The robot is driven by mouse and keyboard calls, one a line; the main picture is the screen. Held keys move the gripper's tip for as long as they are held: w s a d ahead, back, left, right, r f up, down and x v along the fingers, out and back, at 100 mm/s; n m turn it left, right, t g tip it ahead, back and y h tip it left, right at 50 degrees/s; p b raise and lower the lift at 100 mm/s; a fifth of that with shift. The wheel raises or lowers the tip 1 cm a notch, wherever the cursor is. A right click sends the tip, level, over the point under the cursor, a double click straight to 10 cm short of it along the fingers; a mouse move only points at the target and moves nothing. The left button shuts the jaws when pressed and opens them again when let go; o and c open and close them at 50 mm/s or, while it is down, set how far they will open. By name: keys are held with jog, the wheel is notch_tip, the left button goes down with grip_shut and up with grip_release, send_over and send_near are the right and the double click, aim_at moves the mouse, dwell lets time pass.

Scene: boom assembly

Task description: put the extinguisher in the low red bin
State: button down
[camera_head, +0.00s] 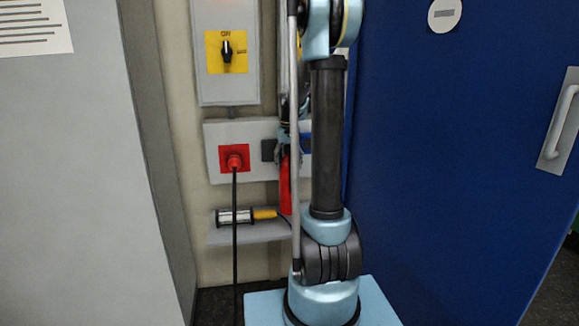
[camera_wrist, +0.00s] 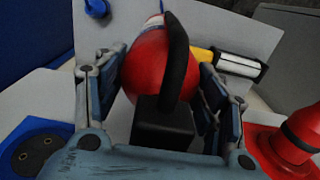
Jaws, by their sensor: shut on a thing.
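The red extinguisher (camera_wrist: 150,60) fills the middle of the wrist view, with its black valve block (camera_wrist: 160,125) and curved black handle nearest the camera. My gripper (camera_wrist: 160,88) is shut on it, one finger on each side of the red body. In the head view the extinguisher (camera_head: 285,186) hangs roughly upright below my gripper (camera_head: 284,150), in front of the wall sockets and partly hidden by my arm. The low red bin is not seen in either view.
A grey socket panel with a red socket and plug (camera_head: 234,160) is close behind. Its black cable hangs down past a small shelf (camera_head: 225,237) holding a yellow-handled lamp (camera_head: 240,215). A blue cabinet door (camera_head: 450,150) stands right, a grey cabinet (camera_head: 75,180) left.

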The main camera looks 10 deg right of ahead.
aim_at(288, 176)
jog(key=shift+f, duration=2.85)
jog(key=shift+w+f, duration=0.15)
jog(key=shift+f, duration=0.25)
jog(key=shift+c, duration=1.8)
grip_release()
jog(key=shift+f, duration=0.1)
